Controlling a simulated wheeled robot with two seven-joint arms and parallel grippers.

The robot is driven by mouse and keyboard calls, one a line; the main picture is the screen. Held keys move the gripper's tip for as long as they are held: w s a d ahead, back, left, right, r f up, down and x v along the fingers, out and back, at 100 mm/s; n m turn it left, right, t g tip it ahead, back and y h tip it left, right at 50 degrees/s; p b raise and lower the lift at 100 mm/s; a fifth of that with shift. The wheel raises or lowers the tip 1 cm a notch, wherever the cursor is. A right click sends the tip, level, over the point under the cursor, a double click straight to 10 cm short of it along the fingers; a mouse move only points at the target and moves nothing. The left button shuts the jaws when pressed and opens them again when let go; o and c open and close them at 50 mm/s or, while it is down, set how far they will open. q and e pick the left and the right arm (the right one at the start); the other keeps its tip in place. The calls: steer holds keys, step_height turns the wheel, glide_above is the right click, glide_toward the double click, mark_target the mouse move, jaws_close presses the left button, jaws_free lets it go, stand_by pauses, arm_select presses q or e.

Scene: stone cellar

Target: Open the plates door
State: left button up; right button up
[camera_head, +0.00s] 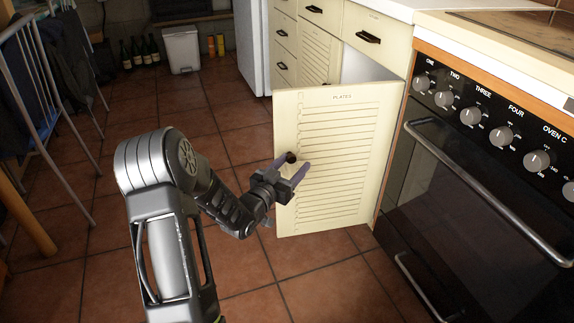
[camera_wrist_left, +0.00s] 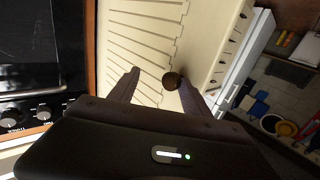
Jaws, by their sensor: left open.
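The plates door (camera_head: 340,190) is a cream slatted cabinet door labelled PLATES. It stands partly open, swung out from the cabinet, with its hinge side by the oven and a gap showing above it. Its dark round knob (camera_head: 291,157) is near the free left edge. My left gripper (camera_head: 293,165) is open at the knob. In the left wrist view the knob (camera_wrist_left: 172,80) lies between the two fingers, nearer the right one; I cannot tell whether they touch. The door's slatted face (camera_wrist_left: 145,35) fills the upper middle there. My right gripper is not in view.
The black oven (camera_head: 470,210) with its long handle stands right of the door. Cream drawers (camera_head: 312,25) and a white fridge (camera_head: 252,45) are behind. A metal rack (camera_head: 45,110) stands at left. The tiled floor (camera_head: 110,215) around the door is clear.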

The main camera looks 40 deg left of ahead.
arm_select(q)
steer(key=shift+o, duration=1.2)
steer(key=shift+w+d+r, duration=0.1)
steer(key=shift+w+d, duration=0.2)
steer(key=shift+d, duration=0.4)
steer(key=s+p, duration=0.2)
steer(key=s, duration=0.6)
steer(key=shift+s+a, duration=0.1)
steer(key=shift+a, duration=0.05)
